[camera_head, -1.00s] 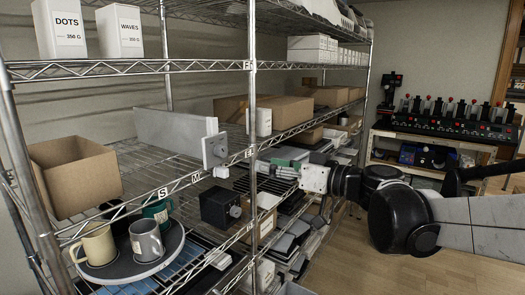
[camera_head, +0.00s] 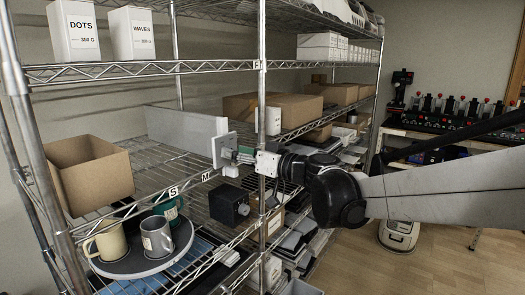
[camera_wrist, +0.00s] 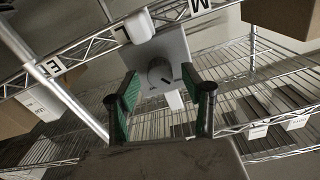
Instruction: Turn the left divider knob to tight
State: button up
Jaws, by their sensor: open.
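The divider (camera_head: 180,131) is a pale grey panel standing on the middle wire shelf, with a square end plate (camera_head: 218,151) at the shelf's front edge. In the wrist view, its round grey knob (camera_wrist: 159,70) carries a dark pointer line and sits on the plate (camera_wrist: 177,47). My gripper (camera_head: 236,155) is at the plate in the head view, hiding the knob there. In the wrist view my gripper (camera_wrist: 160,80) is open, its green-padded fingers on either side of the knob with gaps visible. I cannot tell whether the fingertips overlap the knob in depth.
A shelf post (camera_head: 262,100) stands close to my gripper. A black box (camera_head: 229,204) sits below it. An open cardboard box (camera_head: 92,180) and mugs on a round grey tray (camera_head: 130,266) are at left. Cardboard boxes (camera_head: 285,108) fill the shelf behind the post.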

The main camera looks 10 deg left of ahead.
jog(key=shift+w+a, duration=0.15)
jog(key=shift+a, duration=0.2)
grip_shut()
jog(key=shift+m, duration=0.3)
jog(key=m+b, duration=0.1)
jog(key=m, duration=0.1)
jog(key=shift+f+m, duration=0.1)
jog(key=shift+m, duration=0.2)
jog(key=m+b, duration=0.1)
jog(key=m, duration=0.2)
jog(key=shift+m, duration=0.4)
jog(key=m+b, duration=0.1)
jog(key=m, duration=0.5)
jog(key=shift+m+b, duration=0.4)
